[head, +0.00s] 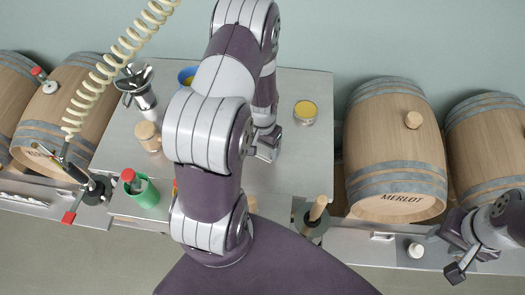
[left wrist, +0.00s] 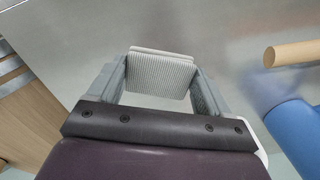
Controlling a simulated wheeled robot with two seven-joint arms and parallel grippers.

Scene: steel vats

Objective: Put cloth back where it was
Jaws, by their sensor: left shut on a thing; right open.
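My left gripper (head: 268,148) is low over the steel table (head: 290,175), right of the table's middle, partly hidden by my own arm in the head view. In the left wrist view its fingers (left wrist: 160,85) are shut on a pale grey, ribbed, flat piece that looks like the folded cloth (left wrist: 160,68). Bare steel shows beyond it; I cannot tell whether the cloth touches the surface. The cloth cannot be made out in the head view. My right gripper (head: 458,258) is open and empty at the lower right, near the front ledge.
A wooden handle (head: 317,208) rises at the front edge. A green cup (head: 146,194), steel funnel-like vessel (head: 138,90) and blue bowl (head: 187,75) are left. A coiled hose (head: 105,70) hangs left.

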